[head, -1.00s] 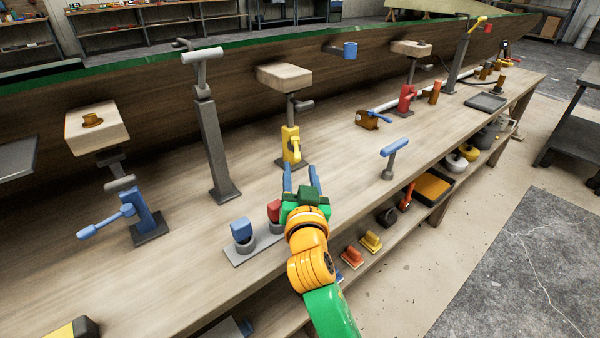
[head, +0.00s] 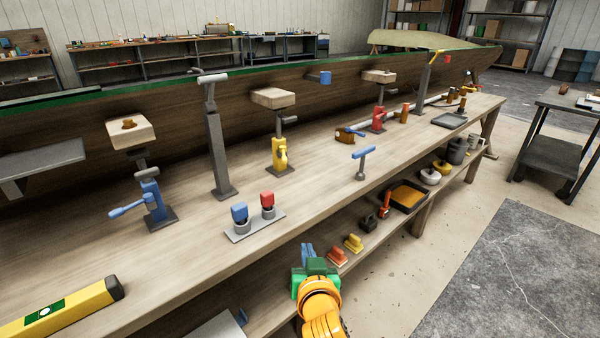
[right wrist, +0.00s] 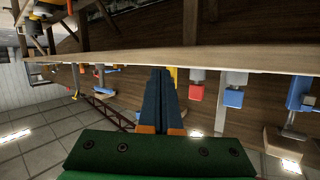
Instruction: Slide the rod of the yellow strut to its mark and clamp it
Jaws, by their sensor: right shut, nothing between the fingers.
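The yellow strut (head: 279,155) stands on the bench against the hull. Its grey rod rises from the yellow body to a pale wooden block (head: 273,98) beside the hull planks. A mark on the rod is too small to tell. My right gripper (head: 306,250) is shut and empty in front of the bench's front edge, well apart from the strut. Its blue fingers (right wrist: 166,100) lie together in the right wrist view, where the bench edge runs across behind them. My left gripper is out of view.
A plate with a blue and a red knob (head: 267,205) lies near the bench's front edge. A blue strut (head: 152,205), a grey post (head: 217,150), a red strut (head: 378,118) and a blue T-handle (head: 362,160) stand around. A yellow level (head: 65,308) lies front left. The lower shelf holds several items.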

